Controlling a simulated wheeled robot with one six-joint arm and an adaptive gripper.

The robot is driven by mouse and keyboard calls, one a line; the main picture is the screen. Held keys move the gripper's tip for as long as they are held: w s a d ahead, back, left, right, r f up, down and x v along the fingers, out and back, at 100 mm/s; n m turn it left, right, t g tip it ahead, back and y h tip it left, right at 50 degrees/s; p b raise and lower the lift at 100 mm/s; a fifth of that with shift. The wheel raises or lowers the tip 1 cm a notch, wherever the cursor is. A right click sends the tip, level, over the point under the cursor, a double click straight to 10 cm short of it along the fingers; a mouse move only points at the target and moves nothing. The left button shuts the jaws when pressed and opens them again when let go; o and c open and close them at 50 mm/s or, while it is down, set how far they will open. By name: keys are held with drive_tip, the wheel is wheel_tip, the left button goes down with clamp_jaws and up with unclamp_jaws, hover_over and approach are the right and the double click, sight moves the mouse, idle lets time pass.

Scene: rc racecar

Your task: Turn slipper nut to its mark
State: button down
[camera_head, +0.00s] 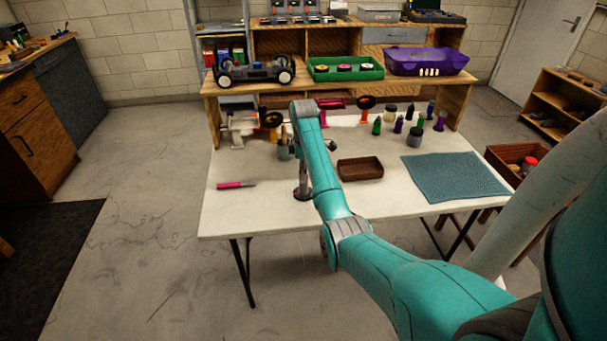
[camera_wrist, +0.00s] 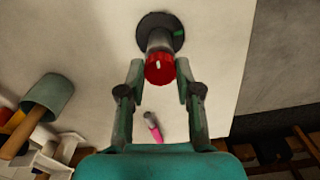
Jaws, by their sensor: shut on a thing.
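The red slipper nut (camera_wrist: 160,69) sits on a grey post, with a dark round disc (camera_wrist: 153,25) at the post's other end, in the wrist view. The nut has a short white line near its middle. A green mark (camera_wrist: 181,38) shows on the disc's right side, to the right of the white line. My gripper (camera_wrist: 161,75) is shut on the nut, one finger at each side. In the head view my teal arm reaches down over the table, and the dark round base (camera_head: 302,194) shows below it. The nut is hidden there.
On the white table (camera_head: 260,208) lie a pink marker (camera_head: 236,184), a brown tray (camera_head: 360,168) and a teal mat (camera_head: 455,176). Several small bottles stand behind. A raised shelf holds a car chassis (camera_head: 254,73), a green tray (camera_head: 345,68) and a purple shell (camera_head: 426,61).

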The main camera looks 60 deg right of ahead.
drive_tip(key=shift+f, duration=0.2)
drive_tip(key=shift+m, duration=1.7)
drive_tip(key=m, duration=0.3)
drive_tip(key=shift+m, duration=0.3)
drive_tip(key=shift+m, duration=1.7)
